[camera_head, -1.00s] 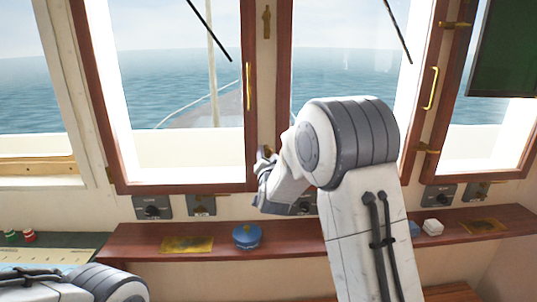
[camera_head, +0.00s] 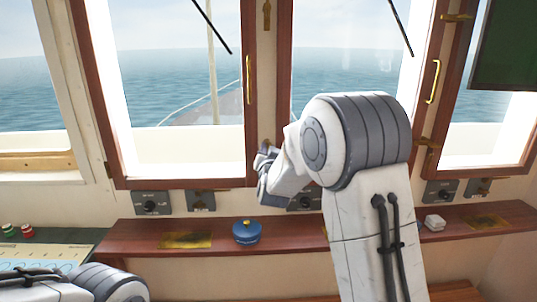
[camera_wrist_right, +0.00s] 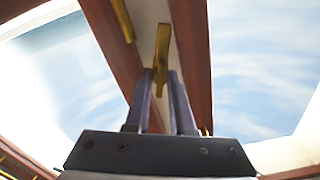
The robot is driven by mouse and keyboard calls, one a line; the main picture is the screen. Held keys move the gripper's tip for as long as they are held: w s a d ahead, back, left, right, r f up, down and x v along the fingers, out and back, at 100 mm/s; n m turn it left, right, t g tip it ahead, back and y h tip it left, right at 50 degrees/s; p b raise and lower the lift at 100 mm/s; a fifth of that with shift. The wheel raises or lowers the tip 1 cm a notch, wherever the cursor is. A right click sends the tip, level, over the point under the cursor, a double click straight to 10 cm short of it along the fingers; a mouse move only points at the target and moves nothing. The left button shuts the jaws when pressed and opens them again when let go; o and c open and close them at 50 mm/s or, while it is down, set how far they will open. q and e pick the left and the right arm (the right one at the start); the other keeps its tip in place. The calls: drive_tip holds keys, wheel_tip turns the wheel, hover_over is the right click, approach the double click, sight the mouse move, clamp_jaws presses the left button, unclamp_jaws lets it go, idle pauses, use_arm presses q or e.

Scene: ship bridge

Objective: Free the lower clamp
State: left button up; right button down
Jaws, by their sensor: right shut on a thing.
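The lower clamp (camera_wrist_right: 161,62) is a small brass piece on the pale post between two wood-framed windows. In the wrist view it stands between my right gripper's fingertips (camera_wrist_right: 160,88), which are closed around its lower part. In the head view my right gripper (camera_head: 265,160) is at the foot of the post, and its own wrist hides most of the lower clamp there. The upper clamp (camera_head: 267,15) is upright, high on the same post. My left arm shows at the bottom left, but its gripper is out of view.
Brass window handles (camera_head: 248,80) stick out beside the post. A dark screen (camera_head: 506,45) hangs at upper right.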

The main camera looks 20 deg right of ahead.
drive_tip(key=shift+a+n+b, duration=0.1)
drive_tip(key=shift+n+b, duration=0.55)
drive_tip(key=shift+n, duration=1.25)
drive_tip(key=c, duration=0.8)
unclamp_jaws()
drive_tip(key=shift+o, duration=0.2)
drive_tip(key=b+v, duration=0.3)
drive_tip(key=v, duration=0.7)
drive_tip(key=shift+s, duration=0.25)
drive_tip(key=shift+r, duration=0.1)
